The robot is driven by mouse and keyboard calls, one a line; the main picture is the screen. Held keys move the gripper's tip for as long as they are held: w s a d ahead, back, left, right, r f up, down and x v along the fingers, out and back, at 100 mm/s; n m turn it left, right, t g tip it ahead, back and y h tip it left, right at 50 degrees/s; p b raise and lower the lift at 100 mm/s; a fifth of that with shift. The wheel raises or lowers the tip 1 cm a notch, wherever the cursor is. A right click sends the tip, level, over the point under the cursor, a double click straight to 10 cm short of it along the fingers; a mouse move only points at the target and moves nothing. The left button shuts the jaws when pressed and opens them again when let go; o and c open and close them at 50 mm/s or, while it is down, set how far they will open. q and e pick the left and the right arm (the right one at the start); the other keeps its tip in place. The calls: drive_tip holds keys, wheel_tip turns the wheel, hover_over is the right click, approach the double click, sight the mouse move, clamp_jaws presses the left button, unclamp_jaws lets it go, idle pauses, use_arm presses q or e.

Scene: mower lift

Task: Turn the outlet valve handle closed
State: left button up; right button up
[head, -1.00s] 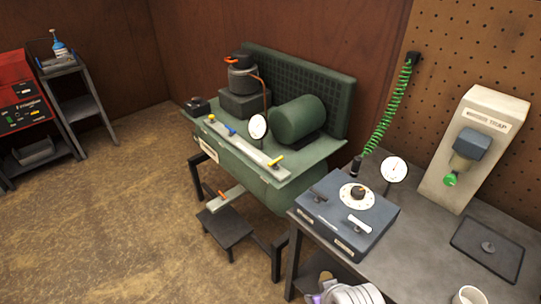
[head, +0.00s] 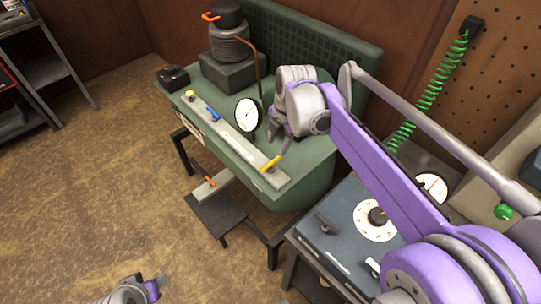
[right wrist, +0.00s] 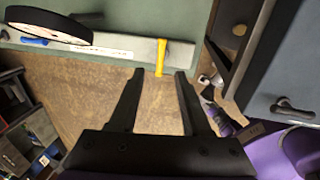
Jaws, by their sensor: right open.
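A yellow lever handle (head: 271,164) sits at the right end of the pale strip (head: 235,142) on the green compressor's front deck. It also shows in the right wrist view (right wrist: 161,57). A blue handle (head: 212,112) and a yellow knob (head: 190,95) sit further left on the strip. No readable label shows which is the outlet valve. My right gripper (head: 279,125) is open and empty over the deck; in the right wrist view its fingertips (right wrist: 160,75) lie either side of the yellow handle's line, apparently short of it. My left gripper (head: 145,290) shows partly at the bottom edge; its jaws are unclear.
A round gauge (head: 248,114) stands close left of my right gripper. An orange-handled lever (head: 210,182) is below the deck. A blue-grey box with a dial (head: 345,235) stands on the bench at right. Open floor (head: 110,180) lies to the left.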

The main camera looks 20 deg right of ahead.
sight(273, 162)
drive_tip(key=f, duration=0.3)
drive_tip(key=w+f, duration=0.1)
drive_tip(key=f, duration=0.5)
drive_tip(key=shift+w+a+f+b, duration=0.25)
drive_tip(key=shift+a+f+b, duration=0.1)
drive_tip(key=shift+a+f, duration=0.05)
clamp_jaws()
